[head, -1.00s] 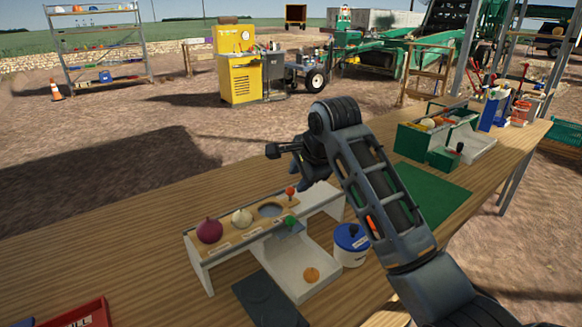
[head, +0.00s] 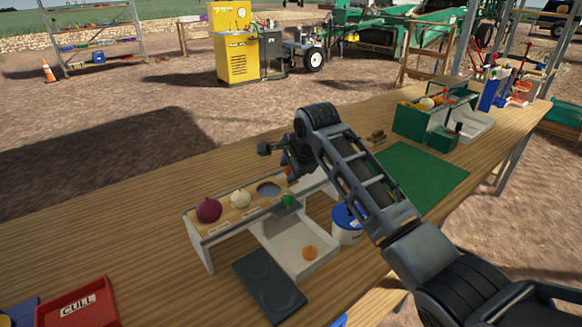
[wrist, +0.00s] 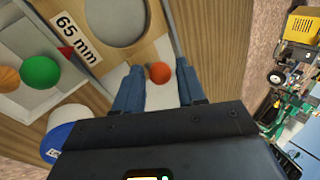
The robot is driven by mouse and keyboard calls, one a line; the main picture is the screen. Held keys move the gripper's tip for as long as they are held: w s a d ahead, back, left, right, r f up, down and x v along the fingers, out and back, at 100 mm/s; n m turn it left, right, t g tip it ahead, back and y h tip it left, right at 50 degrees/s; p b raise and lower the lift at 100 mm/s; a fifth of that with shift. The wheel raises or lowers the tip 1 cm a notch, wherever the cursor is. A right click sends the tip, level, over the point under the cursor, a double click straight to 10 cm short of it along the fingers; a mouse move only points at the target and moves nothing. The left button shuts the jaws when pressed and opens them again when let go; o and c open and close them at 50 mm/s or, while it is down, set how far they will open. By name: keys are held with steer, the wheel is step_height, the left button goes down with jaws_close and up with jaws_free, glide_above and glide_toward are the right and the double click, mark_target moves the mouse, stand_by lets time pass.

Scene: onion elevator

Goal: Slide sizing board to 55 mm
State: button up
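The sizing board (head: 225,224) is a tan wooden strip in a white stand, with a purple onion (head: 208,210), a white onion (head: 240,199) and an open hole (head: 268,189) along it. In the wrist view, the board's end carries an orange-red knob (wrist: 160,73). A "65 mm" label (wrist: 80,30) and a red pointer (wrist: 66,52) lie beside the hole. My gripper (wrist: 158,80) is open, its blue fingers apart on either side of the knob. In the head view my gripper (head: 290,165) mostly hides the knob; contact cannot be told.
A white chute tray (head: 297,242) holds an orange onion (head: 309,253). A green ball (head: 288,200) sits at its upper end. A blue-lidded tub (head: 347,222) stands close right. A dark mat (head: 268,285), red CULL tray (head: 80,305) and green mat (head: 422,178) lie on the table.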

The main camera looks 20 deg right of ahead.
jaws_close()
steer(key=shift+d, duration=0.1)
steer(key=shift+w+d, duration=0.4)
steer(key=shift+d, duration=0.85)
steer(key=shift+w+d, duration=0.45)
steer(key=shift+d, duration=0.85)
steer(key=shift+w+d, duration=0.4)
steer(key=shift+d, duration=0.85)
steer(key=shift+o, duration=1.7)
jaws_free()
